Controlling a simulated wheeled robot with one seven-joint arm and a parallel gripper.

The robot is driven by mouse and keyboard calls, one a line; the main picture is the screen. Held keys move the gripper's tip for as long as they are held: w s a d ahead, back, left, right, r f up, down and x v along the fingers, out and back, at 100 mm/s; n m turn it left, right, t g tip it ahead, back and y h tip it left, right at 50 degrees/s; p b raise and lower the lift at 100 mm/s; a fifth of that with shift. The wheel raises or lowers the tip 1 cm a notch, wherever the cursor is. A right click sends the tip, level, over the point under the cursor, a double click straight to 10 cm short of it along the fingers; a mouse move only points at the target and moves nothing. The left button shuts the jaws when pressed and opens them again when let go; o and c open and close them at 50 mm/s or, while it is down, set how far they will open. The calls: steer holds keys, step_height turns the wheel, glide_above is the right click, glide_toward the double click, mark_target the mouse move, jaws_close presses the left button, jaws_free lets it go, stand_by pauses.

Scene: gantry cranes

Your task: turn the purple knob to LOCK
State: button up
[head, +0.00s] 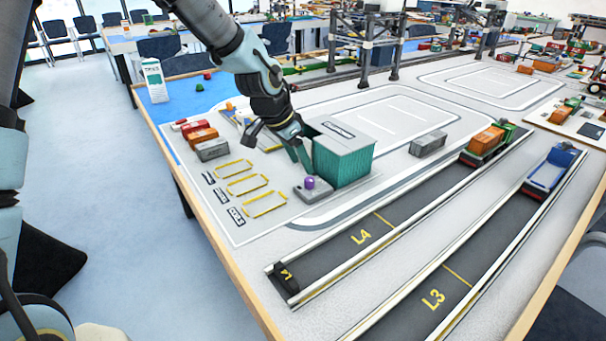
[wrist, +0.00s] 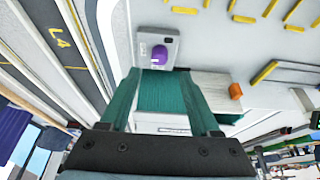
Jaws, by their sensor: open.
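The purple knob (head: 310,183) sits on a small grey box (head: 318,194) in front of the teal container (head: 345,160). In the wrist view the knob (wrist: 159,53) shows just beyond my fingertips, with a light mark on its face; its lettering is too small to read. My gripper (head: 301,160) is open with its teal fingers pointing down, close to the container's left side and above and behind the knob. In the wrist view the gap between the fingers (wrist: 157,74) lines up with the knob, and nothing is held.
Red, orange and grey small containers (head: 205,139) stand to the left near yellow-outlined slots (head: 245,185). Lanes L4 (head: 362,238) and L3 (head: 433,298) lie to the right, with trucks farther back. A grey container (head: 428,143) stands right of the teal one.

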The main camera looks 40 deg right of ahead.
mark_target(309, 179)
steer(key=x, duration=0.6)
steer(key=shift+d+f+p, duration=0.1)
steer(key=shift+f+p, duration=0.1)
steer(key=shift+p, duration=0.15)
jaws_close()
